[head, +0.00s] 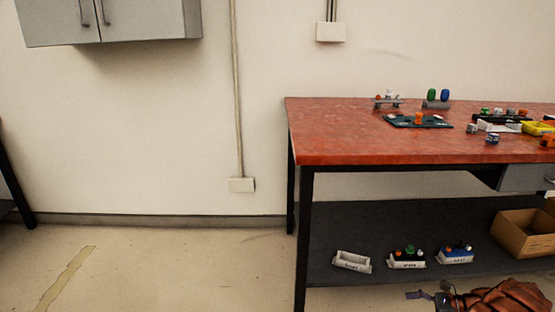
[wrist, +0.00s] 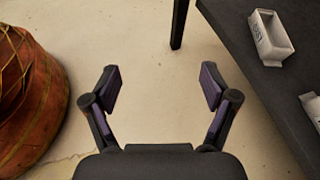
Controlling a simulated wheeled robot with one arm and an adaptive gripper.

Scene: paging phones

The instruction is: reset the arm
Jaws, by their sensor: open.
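My gripper (wrist: 162,87) is open in the wrist view, with its two purple-padded fingers spread wide and nothing between them. Bare floor shows behind the fingers. In the head view only a small part of my gripper (head: 420,295) shows at the bottom right, low in front of the table's lower shelf. The rest of the arm is mostly out of view.
A red-topped table (head: 350,147) holds small coloured items. Its dark lower shelf (head: 325,262) carries an empty white bin (head: 352,261), filled bins and a cardboard box (head: 522,236). A reddish-brown rounded object (wrist: 30,95) stands close left of my gripper. Floor at left is clear.

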